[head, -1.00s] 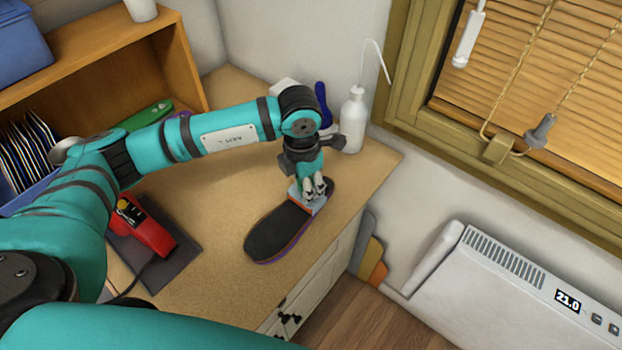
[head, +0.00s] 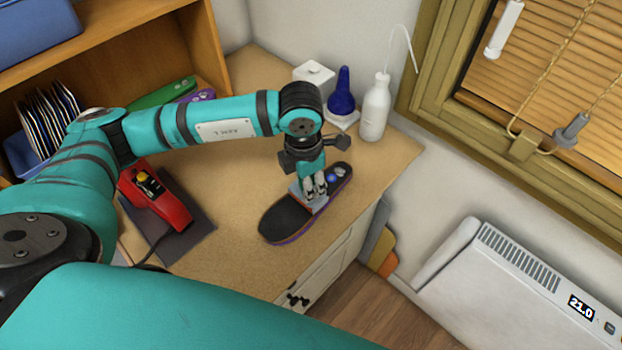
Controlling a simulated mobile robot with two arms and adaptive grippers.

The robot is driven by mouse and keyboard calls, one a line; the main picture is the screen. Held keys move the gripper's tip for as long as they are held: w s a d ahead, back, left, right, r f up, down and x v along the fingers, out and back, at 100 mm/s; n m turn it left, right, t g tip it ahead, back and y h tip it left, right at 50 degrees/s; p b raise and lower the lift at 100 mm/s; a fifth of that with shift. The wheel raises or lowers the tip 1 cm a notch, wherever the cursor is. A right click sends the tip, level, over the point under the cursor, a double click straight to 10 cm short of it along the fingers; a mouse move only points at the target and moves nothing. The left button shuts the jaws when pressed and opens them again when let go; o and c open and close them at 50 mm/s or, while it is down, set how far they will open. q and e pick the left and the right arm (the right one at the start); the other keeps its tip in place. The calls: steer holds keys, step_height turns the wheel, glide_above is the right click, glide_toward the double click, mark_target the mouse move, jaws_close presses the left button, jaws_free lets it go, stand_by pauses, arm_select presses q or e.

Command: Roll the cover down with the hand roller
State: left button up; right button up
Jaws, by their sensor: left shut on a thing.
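A black insole-shaped piece (head: 284,221) with a thin purple edge lies on the wooden worktop, running from lower left to upper right. My left gripper (head: 314,190) points down over its middle. It is shut on a small grey-blue tool (head: 309,200), seemingly the hand roller, which is mostly hidden by the fingers. The tool is at the top face of the black piece; I cannot tell how firmly it touches. A round blue spot (head: 332,178) and a paler spot show at the far end of the piece. My right gripper is not in view.
A white bottle (head: 375,108), a blue cone-shaped object (head: 342,92) and a white box (head: 314,76) stand at the back. A red device (head: 160,200) sits on a dark mat (head: 195,232) at left. The worktop between mat and insole is clear.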

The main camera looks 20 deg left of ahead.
arm_select(q)
steer(key=shift+s+a+f+b, duration=0.1)
steer(key=shift+s+a+b, duration=0.25)
steer(key=shift+s, duration=0.7)
steer(key=shift+s+a+f+b, duration=0.1)
steer(key=shift+s+a, duration=0.35)
steer(key=shift+s, duration=0.55)
steer(key=shift+s+a+f+b, duration=0.1)
steer(key=shift+s+a+b, duration=0.15)
steer(key=shift+s, duration=0.4)
steer(key=shift+s+a+r+b, duration=0.1)
steer(key=shift+s+a+b, duration=0.15)
steer(key=shift+s, duration=0.4)
steer(key=shift+s+a+f+b, duration=0.1)
steer(key=shift+s+a+b, duration=0.15)
steer(key=shift+s, duration=0.4)
steer(key=shift+w+d+r+b, duration=0.15)
steer(key=shift+w+d+b, duration=0.9)
steer(key=shift+w, duration=1.65)
steer(key=shift+w+d+r+b, duration=0.1)
steer(key=shift+w+d+b, duration=0.95)
steer(key=shift+w, duration=1.7)
steer(key=shift+w+d+r+b, duration=0.15)
steer(key=shift+w+d+b, duration=0.9)
steer(key=shift+w, duration=1.65)
steer(key=shift+d, duration=0.1)
steer(key=shift+r, duration=0.1)
step_height(320, 180, up, 7)
steer(key=p, duration=0.3)
steer(key=shift+p, duration=0.4)
